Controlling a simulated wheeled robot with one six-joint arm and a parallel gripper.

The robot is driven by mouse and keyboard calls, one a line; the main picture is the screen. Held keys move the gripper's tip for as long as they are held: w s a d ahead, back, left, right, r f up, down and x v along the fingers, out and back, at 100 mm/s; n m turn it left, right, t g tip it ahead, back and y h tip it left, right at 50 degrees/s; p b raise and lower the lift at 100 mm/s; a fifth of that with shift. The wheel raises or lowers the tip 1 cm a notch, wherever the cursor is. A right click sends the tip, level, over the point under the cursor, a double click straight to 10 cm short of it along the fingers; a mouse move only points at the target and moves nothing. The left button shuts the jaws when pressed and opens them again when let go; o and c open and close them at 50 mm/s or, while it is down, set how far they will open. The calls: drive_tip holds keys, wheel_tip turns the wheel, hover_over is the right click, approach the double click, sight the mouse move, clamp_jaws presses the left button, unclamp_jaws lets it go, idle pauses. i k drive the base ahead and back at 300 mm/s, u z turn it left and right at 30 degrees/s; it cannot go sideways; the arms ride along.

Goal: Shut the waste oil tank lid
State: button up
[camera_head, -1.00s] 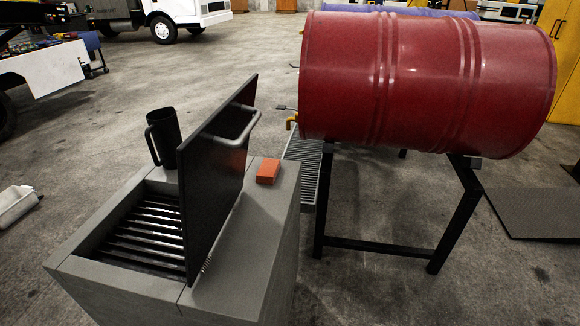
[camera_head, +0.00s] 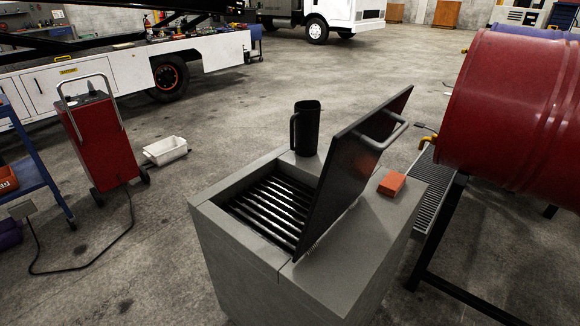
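The waste oil tank (camera_head: 250,258) is a grey box in the middle of the view. Its dark lid (camera_head: 352,158) stands raised on the right side of the opening, tilted to the right, with a bar handle (camera_head: 388,135) on its right face. Under it the opening shows a dark slatted grate (camera_head: 270,208). A black jug (camera_head: 306,128) with a handle stands on the tank's back rim. An orange-red block (camera_head: 391,184) lies on the tank top to the right of the lid. My gripper is not in view.
A red drum (camera_head: 510,115) on a dark stand is at the right, beside a floor grating (camera_head: 435,190). Floor between tank and cable is clear.

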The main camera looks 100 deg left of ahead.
sight(354, 153)
drive_tip(key=u, duration=2.9)
drive_tip(key=k, duration=0.5)
drive_tip(key=z, duration=1.1)
drive_tip(key=i, duration=0.6)
drive_tip(key=u, duration=0.75)
